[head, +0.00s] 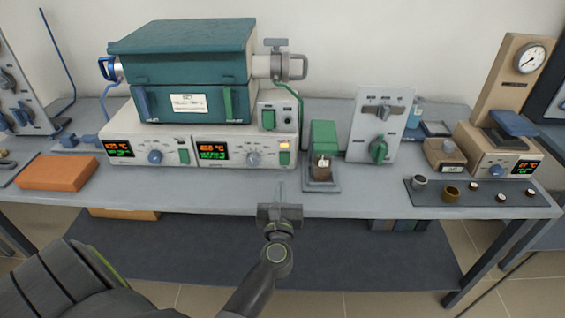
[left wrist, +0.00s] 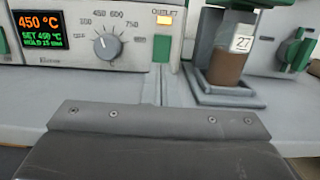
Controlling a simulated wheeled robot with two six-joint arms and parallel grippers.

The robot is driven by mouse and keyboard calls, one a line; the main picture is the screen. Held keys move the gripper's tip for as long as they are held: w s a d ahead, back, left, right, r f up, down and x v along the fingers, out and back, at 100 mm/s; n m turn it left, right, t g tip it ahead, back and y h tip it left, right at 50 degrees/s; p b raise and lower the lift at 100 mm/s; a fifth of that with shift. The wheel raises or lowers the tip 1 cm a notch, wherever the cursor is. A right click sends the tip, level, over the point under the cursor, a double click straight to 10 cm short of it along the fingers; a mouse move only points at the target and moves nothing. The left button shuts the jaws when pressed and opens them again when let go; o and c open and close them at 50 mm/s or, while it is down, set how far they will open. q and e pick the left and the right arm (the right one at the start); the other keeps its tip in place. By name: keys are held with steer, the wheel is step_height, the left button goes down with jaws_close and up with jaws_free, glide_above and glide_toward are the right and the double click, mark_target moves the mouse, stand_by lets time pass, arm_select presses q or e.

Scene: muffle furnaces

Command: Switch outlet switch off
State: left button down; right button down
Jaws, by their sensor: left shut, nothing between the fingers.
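The outlet switch (head: 285,158) is a small green rocker at the right end of the furnace's front panel. In the head view the lamp (head: 285,145) glows too. My left gripper (head: 281,188) is shut and empty, in front of the bench and below the switch, apart from it. In the left wrist view its thin fingers (left wrist: 164,88) point up toward the panel under the switch. My right gripper is in neither view.
A grey dial (left wrist: 107,46) and a display reading 450 °C (left wrist: 40,30) are left of the switch. A stand with a brown container labelled 27 (left wrist: 227,68) is close on its right. A teal furnace (head: 185,70) sits above. The bench front is clear here.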

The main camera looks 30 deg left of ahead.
mark_target(283, 156)
arm_select(q)
steer(key=x, duration=0.9)
steer(key=shift+w+p, duration=0.1)
steer(key=shift+p, duration=0.25)
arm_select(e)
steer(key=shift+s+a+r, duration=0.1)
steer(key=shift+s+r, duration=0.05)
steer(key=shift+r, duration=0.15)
arm_select(q)
steer(key=shift+w+a+r, duration=0.1)
steer(key=shift+r, duration=0.1)
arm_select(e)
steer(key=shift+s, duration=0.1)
